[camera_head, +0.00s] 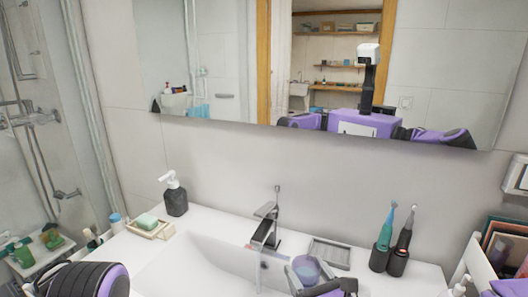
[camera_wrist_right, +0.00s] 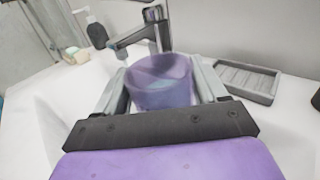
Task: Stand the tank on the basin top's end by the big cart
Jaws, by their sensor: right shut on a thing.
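The tank is a translucent purple cup-like vessel (camera_head: 306,269), upright with an open top. My right gripper (camera_head: 305,274) is shut on it, one finger on each side; the wrist view shows the tank (camera_wrist_right: 162,88) between the grey fingers (camera_wrist_right: 163,78). It is over the basin, just in front of and to the right of the tap (camera_head: 267,226). The white basin top (camera_head: 420,271) runs across the front. A cart with a white frame (camera_head: 468,262) stands past its right end. My left gripper is out of view; only its dark and purple arm shows at lower left.
A grey soap dish (camera_head: 330,253) lies right of the tap. Two electric toothbrushes (camera_head: 384,247) stand upright near the right end. A dark soap dispenser (camera_head: 175,195) and a green soap bar on a tray (camera_head: 149,228) are at left. Bare white top lies beyond the toothbrushes.

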